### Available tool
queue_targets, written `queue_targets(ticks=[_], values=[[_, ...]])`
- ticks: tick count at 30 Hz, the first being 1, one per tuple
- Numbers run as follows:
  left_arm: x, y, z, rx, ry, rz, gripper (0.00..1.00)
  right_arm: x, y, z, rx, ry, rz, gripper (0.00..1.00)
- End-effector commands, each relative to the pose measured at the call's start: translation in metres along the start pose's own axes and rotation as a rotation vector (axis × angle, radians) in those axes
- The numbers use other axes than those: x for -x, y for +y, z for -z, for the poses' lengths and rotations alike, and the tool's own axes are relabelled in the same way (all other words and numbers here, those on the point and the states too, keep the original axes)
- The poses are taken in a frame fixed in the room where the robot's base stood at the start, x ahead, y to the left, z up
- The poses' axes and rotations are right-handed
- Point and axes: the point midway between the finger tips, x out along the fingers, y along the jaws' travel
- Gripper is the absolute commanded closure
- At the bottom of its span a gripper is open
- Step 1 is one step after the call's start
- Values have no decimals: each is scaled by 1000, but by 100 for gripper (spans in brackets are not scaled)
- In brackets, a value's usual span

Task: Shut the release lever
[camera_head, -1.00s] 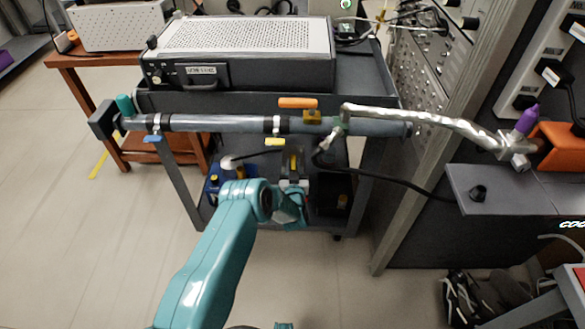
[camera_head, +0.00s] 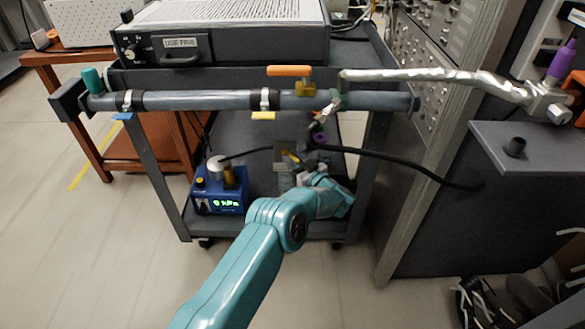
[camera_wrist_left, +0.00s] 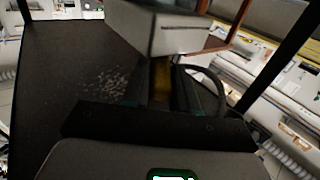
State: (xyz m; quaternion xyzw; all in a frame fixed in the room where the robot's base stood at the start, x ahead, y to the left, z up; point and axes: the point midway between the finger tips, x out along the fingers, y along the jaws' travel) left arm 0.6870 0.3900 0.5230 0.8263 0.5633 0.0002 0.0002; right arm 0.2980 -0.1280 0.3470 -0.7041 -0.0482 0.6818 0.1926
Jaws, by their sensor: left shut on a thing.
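A yellow lever-like part (camera_head: 291,157), which looks like the release lever, sits on a small grey unit (camera_head: 285,178) on the cart's lower shelf. My left arm reaches in from below, and the left gripper (camera_head: 301,165) is at this part, small and partly hidden by its own wrist. In the left wrist view the dark fingers (camera_wrist_left: 163,92) are shut around the yellow-brown part (camera_wrist_left: 161,78), beneath a grey box (camera_wrist_left: 160,27). The lever's exact angle is hard to tell. The right gripper is not in view.
A grey pipe (camera_head: 200,101) with an orange handle (camera_head: 289,71) crosses above the shelf. A blue gauge box (camera_head: 218,203) with a green display stands left of the gripper. A black hose (camera_head: 400,163) runs right. Floor is free at the left.

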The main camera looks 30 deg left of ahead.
Motion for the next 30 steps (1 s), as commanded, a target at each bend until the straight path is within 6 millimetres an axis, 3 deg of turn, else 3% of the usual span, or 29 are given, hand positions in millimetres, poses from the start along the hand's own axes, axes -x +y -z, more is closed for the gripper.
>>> queue_targets(ticks=[14,15,16,26,30], values=[[0,0,0,-2,-1,15,100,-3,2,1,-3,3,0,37],[0,0,0,-2,-1,15,62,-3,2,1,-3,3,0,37],[0,0,0,-2,-1,15,53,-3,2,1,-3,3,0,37],[2,1,0,-1,0,14,51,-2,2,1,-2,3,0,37],[17,2,3,-2,-2,12,51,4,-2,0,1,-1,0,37]])
